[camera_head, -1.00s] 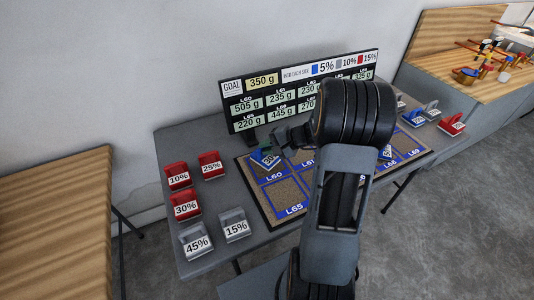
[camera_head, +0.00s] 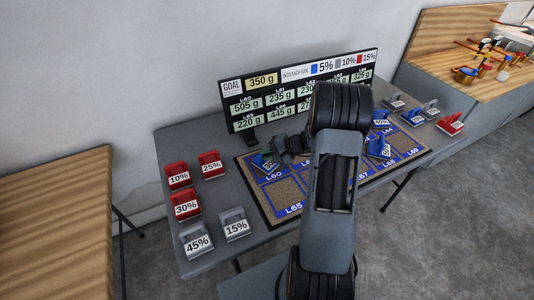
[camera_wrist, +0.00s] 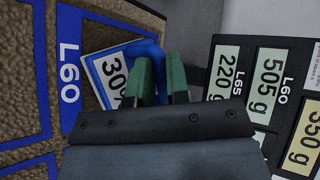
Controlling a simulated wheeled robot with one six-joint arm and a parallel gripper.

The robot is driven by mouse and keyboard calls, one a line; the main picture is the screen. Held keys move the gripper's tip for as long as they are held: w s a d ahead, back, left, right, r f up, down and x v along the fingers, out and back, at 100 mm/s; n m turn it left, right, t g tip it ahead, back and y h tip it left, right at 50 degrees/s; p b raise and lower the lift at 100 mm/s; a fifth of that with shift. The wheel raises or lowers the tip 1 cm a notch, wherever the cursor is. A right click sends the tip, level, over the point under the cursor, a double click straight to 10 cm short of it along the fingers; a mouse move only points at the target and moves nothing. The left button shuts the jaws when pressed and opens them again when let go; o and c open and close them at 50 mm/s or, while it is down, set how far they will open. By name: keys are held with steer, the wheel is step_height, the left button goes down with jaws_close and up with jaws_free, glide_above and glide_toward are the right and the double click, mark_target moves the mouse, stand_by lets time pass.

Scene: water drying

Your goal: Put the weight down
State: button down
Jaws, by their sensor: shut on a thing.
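The weight (camera_head: 261,163) is a blue-edged block with a blue handle and a white label. Its label, partly covered, seems to read 30% in the wrist view (camera_wrist: 106,76). My gripper (camera_head: 275,150) is shut on its handle; the green fingers (camera_wrist: 162,82) pinch it in the wrist view. The weight is at the back of the L60 cell (camera_head: 282,194) on the blue-lined mat, tilted relative to the cell lines. I cannot tell whether its base touches the mat. The display board (camera_head: 302,92) behind shows a goal of 350 g and 505 g for L60.
Red weights (camera_head: 178,177) and clear grey weights (camera_head: 195,242) stand left of the mat. Other blue weights (camera_head: 379,149) stand on the mat's right half, partly behind my arm. Grey and red weights (camera_head: 450,125) stand at the table's right end. A wooden table (camera_head: 55,225) is at left.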

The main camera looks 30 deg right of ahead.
steer(key=shift+f, duration=0.1)
steer(key=c, duration=1.1)
jaws_free()
steer(key=v, duration=1.1)
steer(key=s+a+r+n+g+h, duration=0.2)
steer(key=s+a+r+n+h, duration=0.2)
steer(key=s+a, duration=0.3)
steer(key=s+a+r+n+g+h, duration=0.1)
steer(key=s+a+r+n+h, duration=0.3)
steer(key=a, duration=0.7)
steer(key=shift+s+r+n+g+h+b, duration=0.2)
steer(key=shift+s+n+g+h+b, duration=0.35)
steer(key=shift+s+n, duration=0.85)
steer(key=shift+a, duration=0.15)
